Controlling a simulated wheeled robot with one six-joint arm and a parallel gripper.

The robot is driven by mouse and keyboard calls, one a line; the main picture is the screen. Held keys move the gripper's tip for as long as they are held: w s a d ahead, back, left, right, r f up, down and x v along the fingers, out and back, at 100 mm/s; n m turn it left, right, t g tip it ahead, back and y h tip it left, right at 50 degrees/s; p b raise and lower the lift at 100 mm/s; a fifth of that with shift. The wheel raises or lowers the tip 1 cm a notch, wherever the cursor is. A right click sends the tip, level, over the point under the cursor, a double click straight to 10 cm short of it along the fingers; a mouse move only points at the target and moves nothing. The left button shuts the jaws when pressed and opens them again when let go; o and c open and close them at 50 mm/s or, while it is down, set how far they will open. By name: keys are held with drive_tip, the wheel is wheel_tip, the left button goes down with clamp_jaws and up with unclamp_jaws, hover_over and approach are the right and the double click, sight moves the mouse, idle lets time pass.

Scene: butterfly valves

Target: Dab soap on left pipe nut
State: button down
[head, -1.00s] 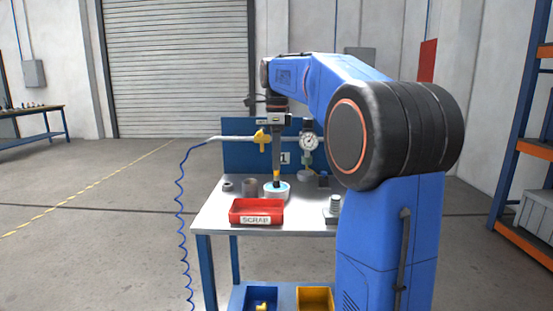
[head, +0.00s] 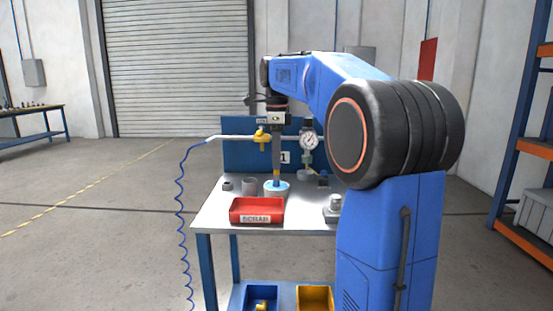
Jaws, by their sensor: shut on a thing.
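My gripper (head: 277,145) points straight down over the workbench and is shut on a slim brush (head: 276,173) with a yellow band. The brush is upright, its lower end at the mouth of a white pot (head: 276,193) with blue soap in it. I cannot tell how deep the tip sits. Behind and left of the gripper, a pale pipe (head: 232,137) runs into a yellow-handled valve (head: 262,137). The left pipe nut is too small to make out beside the valve. The gripper partly covers the pipe's right-hand run.
A red scrap tray (head: 257,219) stands in front of the pot. Grey cylinders (head: 249,187) stand to its left. A pressure gauge (head: 309,141) is mounted right of the valve, before a blue back panel (head: 236,160). A coiled blue hose (head: 181,200) hangs at the left.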

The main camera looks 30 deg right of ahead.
drive_tip(key=shift+r, duration=3.45)
